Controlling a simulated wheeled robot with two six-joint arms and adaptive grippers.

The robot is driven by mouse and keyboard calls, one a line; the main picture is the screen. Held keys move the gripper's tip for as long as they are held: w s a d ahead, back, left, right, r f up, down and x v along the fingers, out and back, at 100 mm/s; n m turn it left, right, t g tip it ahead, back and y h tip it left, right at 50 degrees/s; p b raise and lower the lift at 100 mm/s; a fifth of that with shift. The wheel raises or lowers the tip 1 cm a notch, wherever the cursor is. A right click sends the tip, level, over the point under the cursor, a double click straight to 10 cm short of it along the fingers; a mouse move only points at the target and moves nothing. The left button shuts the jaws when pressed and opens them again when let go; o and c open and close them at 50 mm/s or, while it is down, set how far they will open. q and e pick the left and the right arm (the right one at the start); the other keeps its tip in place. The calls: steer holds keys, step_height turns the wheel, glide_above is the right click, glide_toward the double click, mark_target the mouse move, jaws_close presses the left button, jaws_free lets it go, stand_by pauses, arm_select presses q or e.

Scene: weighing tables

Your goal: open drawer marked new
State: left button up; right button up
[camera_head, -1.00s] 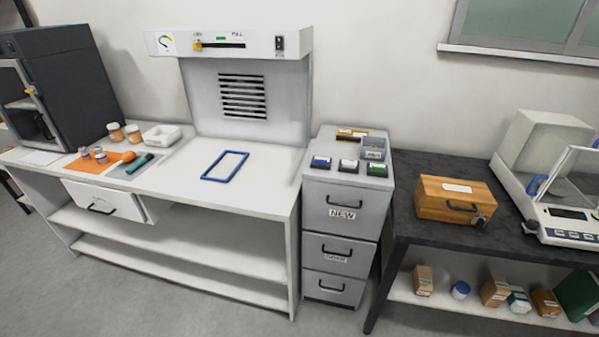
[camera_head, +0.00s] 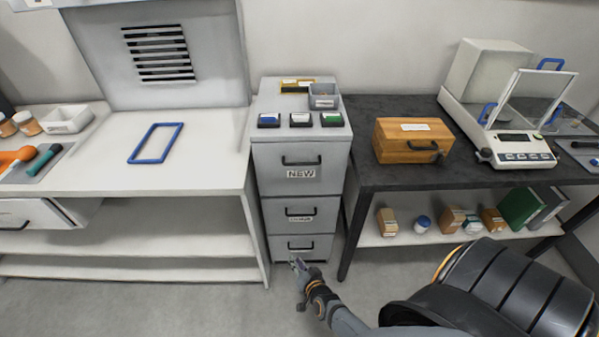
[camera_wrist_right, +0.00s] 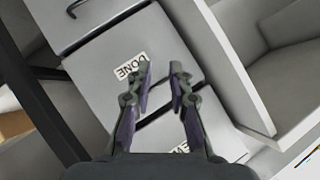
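The drawer marked NEW (camera_head: 276,173) is the top drawer of a grey cabinet and is closed. It has a dark bar handle (camera_head: 301,161) above its label. My right gripper (camera_head: 297,263) is low in the head view, overlapping the bottom of the cabinet, apart from the NEW handle. In the right wrist view its fingers (camera_wrist_right: 162,72) are apart with nothing between them. There the drawer labelled DONE (camera_wrist_right: 130,66) appears upside down, and part of another label (camera_wrist_right: 181,148) shows behind a finger. My left gripper is out of view.
A white bench (camera_head: 215,160) is at left, with a partly open drawer (camera_head: 35,215). A black table (camera_head: 370,178) at right bears a wooden box (camera_head: 412,141) and a balance (camera_head: 515,140). Floor in front is clear.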

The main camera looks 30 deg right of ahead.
steer(key=w+d+r+m+t+h+b, duration=0.1)
steer(key=w+d+r+m+t+h, duration=0.15)
steer(key=w+r+m, duration=0.55)
steer(key=m+t+h+b, duration=0.2)
steer(key=m+h, duration=0.5)
glide_toward(302, 164)
steer(key=x, duration=0.5)
steer(key=p+x, duration=0.1)
steer(key=x, duration=0.4)
steer(key=shift+w+d+f, duration=0.15)
steer(key=shift+w+f, duration=0.05)
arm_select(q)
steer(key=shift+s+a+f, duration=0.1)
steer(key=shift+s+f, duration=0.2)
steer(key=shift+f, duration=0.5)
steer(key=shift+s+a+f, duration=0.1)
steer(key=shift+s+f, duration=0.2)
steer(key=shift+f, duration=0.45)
arm_select(e)
steer(key=shift+y, duration=0.35)
jaws_close()
